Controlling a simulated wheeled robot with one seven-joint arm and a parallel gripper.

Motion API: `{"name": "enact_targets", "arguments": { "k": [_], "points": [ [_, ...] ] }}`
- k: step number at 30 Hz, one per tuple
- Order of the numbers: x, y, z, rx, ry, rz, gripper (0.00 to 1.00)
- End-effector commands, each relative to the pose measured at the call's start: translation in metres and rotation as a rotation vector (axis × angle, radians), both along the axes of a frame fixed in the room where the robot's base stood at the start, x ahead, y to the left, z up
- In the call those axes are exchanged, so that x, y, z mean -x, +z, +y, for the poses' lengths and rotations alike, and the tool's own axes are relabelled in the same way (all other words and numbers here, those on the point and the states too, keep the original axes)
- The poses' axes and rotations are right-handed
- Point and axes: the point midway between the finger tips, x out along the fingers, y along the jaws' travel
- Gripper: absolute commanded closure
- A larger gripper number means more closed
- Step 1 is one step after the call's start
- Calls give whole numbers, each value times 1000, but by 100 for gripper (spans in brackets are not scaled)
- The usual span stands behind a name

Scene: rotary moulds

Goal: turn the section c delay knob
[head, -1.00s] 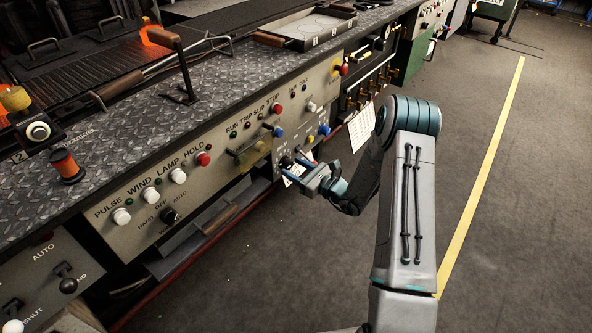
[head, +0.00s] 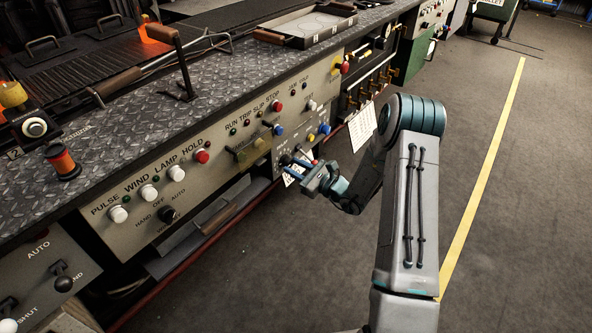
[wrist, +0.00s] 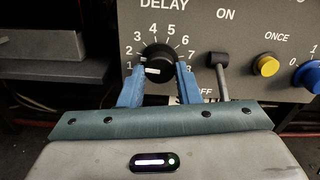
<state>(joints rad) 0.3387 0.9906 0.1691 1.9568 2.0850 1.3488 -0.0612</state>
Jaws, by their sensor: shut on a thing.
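The delay knob (wrist: 158,62) is a round black dial with a white mark, under the word DELAY on a grey panel. Numbers from 1 upward ring it in the wrist view. My gripper (wrist: 158,76) has its blue fingers on the left and right sides of the knob, shut on it. The white mark shows low on the knob's face; which number it points to is hard to tell. In the head view my gripper (head: 296,162) reaches the panel from the right, and the knob there is small and mostly hidden.
Right of the knob are an ON/OFF lever (wrist: 218,72), a yellow button (wrist: 266,66) and a blue knob (wrist: 305,75). The long machine panel (head: 150,200) runs along the left; the floor (head: 500,230) to the right is clear.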

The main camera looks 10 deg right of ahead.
Motion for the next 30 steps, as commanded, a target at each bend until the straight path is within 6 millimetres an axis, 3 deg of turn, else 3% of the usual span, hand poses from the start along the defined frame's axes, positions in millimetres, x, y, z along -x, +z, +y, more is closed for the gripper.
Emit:
{"name": "enact_targets", "arguments": {
  "k": [30],
  "points": [
    [0,-4,-1,584,1,-578,93]
  ]
}}
